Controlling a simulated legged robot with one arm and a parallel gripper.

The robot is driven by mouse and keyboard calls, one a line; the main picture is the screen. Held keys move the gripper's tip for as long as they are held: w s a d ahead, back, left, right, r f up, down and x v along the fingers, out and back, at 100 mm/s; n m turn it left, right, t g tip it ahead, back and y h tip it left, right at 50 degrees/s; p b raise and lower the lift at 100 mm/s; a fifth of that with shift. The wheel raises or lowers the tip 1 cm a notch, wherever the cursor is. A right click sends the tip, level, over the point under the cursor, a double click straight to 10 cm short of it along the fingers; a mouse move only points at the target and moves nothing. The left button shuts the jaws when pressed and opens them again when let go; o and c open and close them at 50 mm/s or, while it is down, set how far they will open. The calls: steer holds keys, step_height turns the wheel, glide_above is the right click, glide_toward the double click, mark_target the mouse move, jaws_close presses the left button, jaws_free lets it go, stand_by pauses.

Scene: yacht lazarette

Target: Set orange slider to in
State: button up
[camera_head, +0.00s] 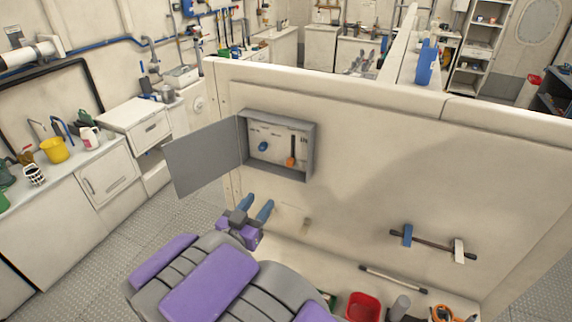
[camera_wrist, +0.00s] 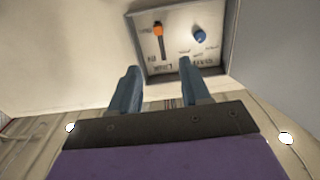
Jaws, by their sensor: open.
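The orange slider (camera_head: 291,161) is in an open grey wall box (camera_head: 312,150), at the lower end of its upright slot in the head view. It also shows in the wrist view (camera_wrist: 158,29), at the top of its slot in that turned picture. A blue knob (camera_head: 263,146) is left of the slider in the head view and right of it in the wrist view (camera_wrist: 200,35). My gripper (camera_head: 256,206), with blue fingers, is open and empty below the box. Its fingers (camera_wrist: 160,72) point toward the panel, apart from the slider.
The box's grey door (camera_head: 203,157) hangs open to the left. A rack bar (camera_head: 433,243) is on the wall at right. A red container (camera_head: 363,307) and tools lie low at the bottom. A counter (camera_head: 75,170) with a yellow bucket (camera_head: 54,150) stands at left.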

mark_target(288, 164)
steer(key=x, duration=1.7)
steer(key=shift+d, duration=0.1)
steer(key=shift+c, duration=0.5)
jaws_close()
